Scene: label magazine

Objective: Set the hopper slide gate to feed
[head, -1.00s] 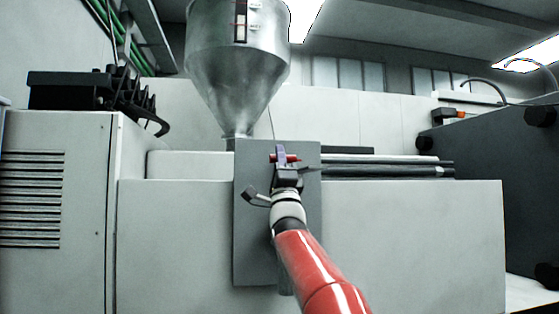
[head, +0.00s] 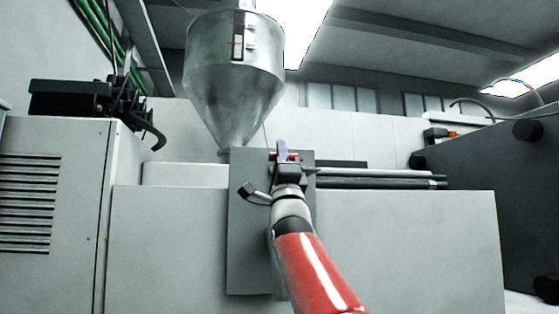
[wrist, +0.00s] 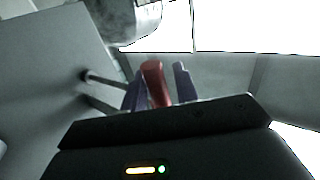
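The steel hopper (head: 234,75) stands above a grey upright plate (head: 250,235). A small red handle (head: 295,156) shows near the top of this plate, partly hidden by my gripper (head: 282,150). In the wrist view the red handle (wrist: 155,82) lies between the two purple fingers of my gripper (wrist: 160,86). A grey rod (wrist: 103,80) runs from the plate toward the handle. Its far joint is hidden.
A pale machine body (head: 410,235) lies behind the plate, with grey bars (head: 375,180) along its top right. A vented cabinet (head: 50,210) stands at the left and a dark machine (head: 480,190) at the right. A black angled piece (head: 253,192) juts out beside my wrist.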

